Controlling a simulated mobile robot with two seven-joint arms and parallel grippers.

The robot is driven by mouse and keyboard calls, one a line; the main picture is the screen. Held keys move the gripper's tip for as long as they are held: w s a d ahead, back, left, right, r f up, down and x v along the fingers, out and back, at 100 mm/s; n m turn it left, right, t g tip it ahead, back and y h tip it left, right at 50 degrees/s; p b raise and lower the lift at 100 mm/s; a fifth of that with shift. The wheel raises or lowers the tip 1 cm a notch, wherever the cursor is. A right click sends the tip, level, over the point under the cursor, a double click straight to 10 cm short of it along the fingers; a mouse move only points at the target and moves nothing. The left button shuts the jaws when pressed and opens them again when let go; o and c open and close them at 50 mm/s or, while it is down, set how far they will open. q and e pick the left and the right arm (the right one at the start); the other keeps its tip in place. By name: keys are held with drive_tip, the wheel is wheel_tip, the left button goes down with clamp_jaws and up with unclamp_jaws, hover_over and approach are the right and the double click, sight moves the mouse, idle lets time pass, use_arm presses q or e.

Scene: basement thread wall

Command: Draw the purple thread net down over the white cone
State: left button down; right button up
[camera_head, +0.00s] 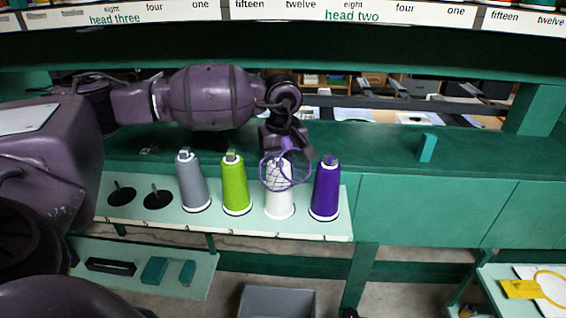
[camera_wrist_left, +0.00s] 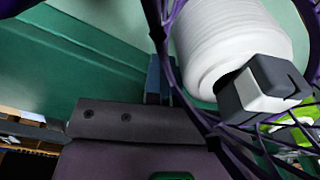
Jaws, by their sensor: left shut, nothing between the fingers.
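The white cone (camera_head: 279,205) stands upright on the pale green shelf, between a green cone and a purple cone. The purple thread net (camera_head: 263,172) shows as a hoop with thin strands around the cone's upper part; its lower part is bare. In the left wrist view the white cone (camera_wrist_left: 215,35) has a dark grey and white tip, and purple net strands (camera_wrist_left: 195,108) pass around and beside it. My left gripper (camera_head: 289,148) is just behind the cone's top, close to the hoop. Its fingers (camera_wrist_left: 160,78) look shut beside the net. My right gripper is not in view.
A grey cone (camera_head: 193,185), a green cone (camera_head: 236,187) and a purple cone (camera_head: 326,190) stand close by on the shelf (camera_head: 150,219). Two empty pegs are at the left. A green block (camera_head: 427,148) stands on the ledge. A grey bin (camera_head: 277,302) is below.

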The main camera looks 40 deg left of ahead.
use_arm(q)
drive_tip(key=c, duration=1.4)
unclamp_jaws()
drive_tip(key=shift+s+a+f, duration=0.1)
drive_tip(key=shift+s+f, duration=0.1)
drive_tip(key=shift+f, duration=0.65)
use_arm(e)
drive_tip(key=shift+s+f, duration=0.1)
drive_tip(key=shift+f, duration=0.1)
use_arm(q)
wheel_tip(320, 180, up, 12)
drive_tip(key=shift+w+r+p, duration=0.1)
drive_tip(key=shift+r+p, duration=0.15)
drive_tip(key=shift+p, duration=0.25)
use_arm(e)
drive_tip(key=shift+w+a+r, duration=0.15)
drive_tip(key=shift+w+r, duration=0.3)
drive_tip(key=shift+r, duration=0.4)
